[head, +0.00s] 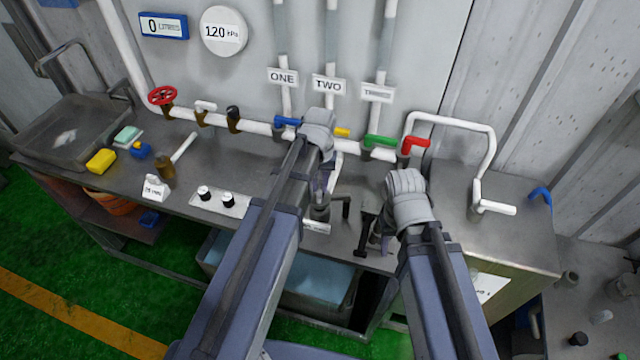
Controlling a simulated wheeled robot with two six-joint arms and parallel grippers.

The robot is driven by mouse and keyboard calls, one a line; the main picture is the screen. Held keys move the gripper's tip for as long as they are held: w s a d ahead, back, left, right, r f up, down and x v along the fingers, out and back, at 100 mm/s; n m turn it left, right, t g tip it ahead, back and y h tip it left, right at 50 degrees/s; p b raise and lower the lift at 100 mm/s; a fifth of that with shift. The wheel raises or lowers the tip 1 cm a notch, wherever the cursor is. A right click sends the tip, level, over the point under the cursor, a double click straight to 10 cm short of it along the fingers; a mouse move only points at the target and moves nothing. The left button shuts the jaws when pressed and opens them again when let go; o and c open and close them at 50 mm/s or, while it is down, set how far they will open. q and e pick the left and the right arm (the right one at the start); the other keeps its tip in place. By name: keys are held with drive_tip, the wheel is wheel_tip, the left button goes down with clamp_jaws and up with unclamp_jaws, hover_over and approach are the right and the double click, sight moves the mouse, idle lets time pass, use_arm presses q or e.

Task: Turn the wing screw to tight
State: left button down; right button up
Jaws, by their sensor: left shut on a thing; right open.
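My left gripper (322,188) points down at the middle of the bench, mostly behind its own wrist. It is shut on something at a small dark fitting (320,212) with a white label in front. The wing screw itself cannot be made out clearly; the gripper and wrist cover that spot. My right gripper (383,238) is open, low over the bench to the right, beside a dark upright part (366,222). Its fingers are partly hidden by its wrist.
A metal bench (110,165) carries a white pipe with a red handwheel (162,95) and blue, yellow, green (381,141) and red levers (415,145). A black bent handle (345,203) stands between the grippers. Two knobs sit on a plate (234,209) at left. A yellow block (101,161) lies farther left.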

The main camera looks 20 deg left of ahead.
sight(320, 187)
use_arm(q)
drive_tip(key=shift+m, duration=0.6)
drive_tip(key=c, duration=0.8)
unclamp_jaws()
drive_tip(key=shift+r, duration=0.15)
wheel_tip(320, 187, up, 8)
drive_tip(key=p, duration=0.8)
drive_tip(key=shift+f, duration=0.2)
